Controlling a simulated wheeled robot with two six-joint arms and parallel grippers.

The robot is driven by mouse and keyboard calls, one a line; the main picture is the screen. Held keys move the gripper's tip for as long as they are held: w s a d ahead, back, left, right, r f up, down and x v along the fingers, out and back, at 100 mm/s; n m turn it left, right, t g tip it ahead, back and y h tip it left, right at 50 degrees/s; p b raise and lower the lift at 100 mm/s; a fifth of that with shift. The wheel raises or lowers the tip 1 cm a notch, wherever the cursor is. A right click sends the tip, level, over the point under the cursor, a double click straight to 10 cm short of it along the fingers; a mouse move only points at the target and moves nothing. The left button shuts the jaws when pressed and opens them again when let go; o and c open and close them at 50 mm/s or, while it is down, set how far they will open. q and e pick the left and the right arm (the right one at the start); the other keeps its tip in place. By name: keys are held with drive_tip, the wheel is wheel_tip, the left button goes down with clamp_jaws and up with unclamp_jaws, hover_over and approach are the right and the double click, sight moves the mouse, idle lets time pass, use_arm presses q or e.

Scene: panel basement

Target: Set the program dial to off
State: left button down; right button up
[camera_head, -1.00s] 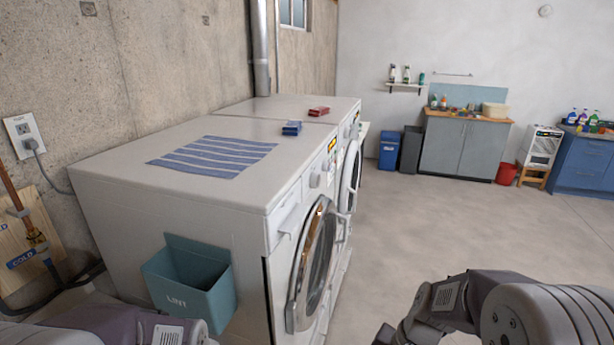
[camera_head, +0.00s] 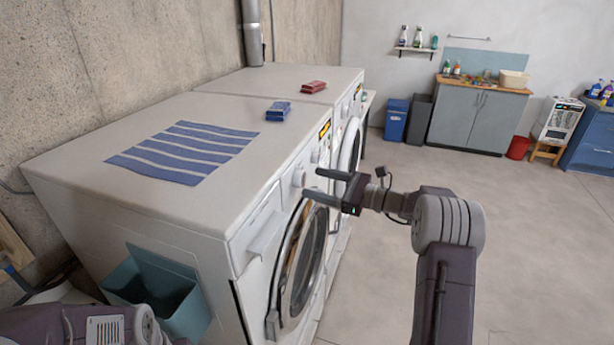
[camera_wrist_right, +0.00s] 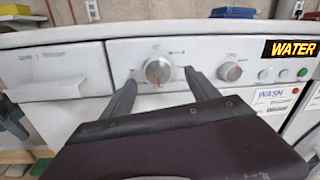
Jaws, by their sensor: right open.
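The near white washer (camera_head: 245,215) has a front panel with two round knobs. The larger knob (camera_wrist_right: 158,70), with a pale face and reddish pointer mark, also shows in the head view (camera_head: 299,178). A smaller knob (camera_wrist_right: 230,71) with a red mark sits to its right. The print around them is too small to read, so which is the program dial is not certain. My right gripper (camera_head: 318,183) is open and empty in front of the panel. In the wrist view its fingertips (camera_wrist_right: 160,78) frame the larger knob, apparently without touching it. My left gripper is out of view.
A WATER label (camera_wrist_right: 291,49) and small buttons are right of the knobs. The washer's round door (camera_head: 303,255) is below. A striped cloth (camera_head: 185,152), blue box (camera_head: 278,111) and red box (camera_head: 313,87) lie on top of the machines. The floor (camera_head: 385,220) to the right is clear.

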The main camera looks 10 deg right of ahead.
sight(304, 180)
drive_tip(key=shift+s+p+x, duration=0.25)
drive_tip(key=shift+p+x, duration=0.1)
drive_tip(key=shift+x, duration=1.2)
drive_tip(key=shift+a+r, duration=0.1)
drive_tip(key=shift+a, duration=0.05)
drive_tip(key=shift+w, duration=0.1)
drive_tip(key=shift+c, duration=0.3)
